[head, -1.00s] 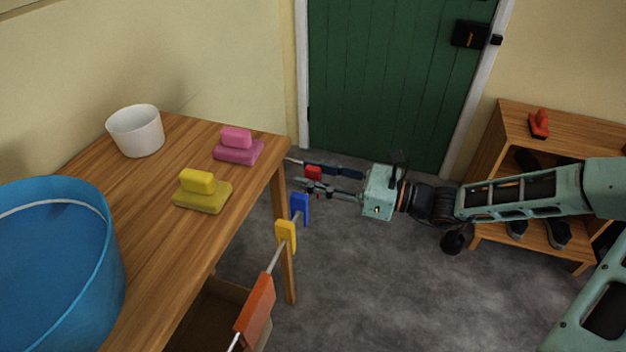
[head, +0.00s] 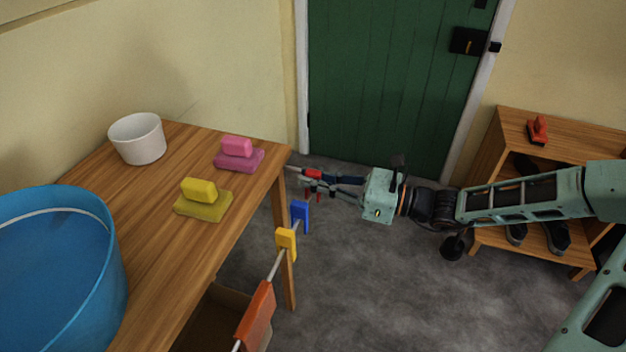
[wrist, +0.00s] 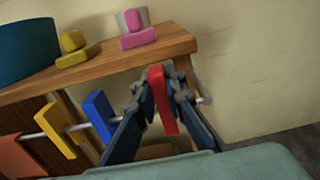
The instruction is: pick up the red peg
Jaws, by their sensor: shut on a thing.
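The red peg (wrist: 163,99) is between the two fingers of my gripper (wrist: 164,88) in the wrist view, and the fingers are shut on it. It sits at the end of the rail, just beyond the table's near-right corner. In the head view the red peg (head: 313,174) shows as a small red piece at the fingertips of my gripper (head: 312,180). Whether it still touches the rail (wrist: 85,123) is hard to tell.
The wooden table (head: 160,240) stands left, with a white pot (head: 138,140), pink blocks (head: 238,155), yellow blocks (head: 203,198) and a blue tub (head: 60,270). Blue (head: 300,216), yellow (head: 286,243) and orange (head: 256,315) pegs hang along the rail. A shoe shelf (head: 550,165) stands right. Floor between is clear.

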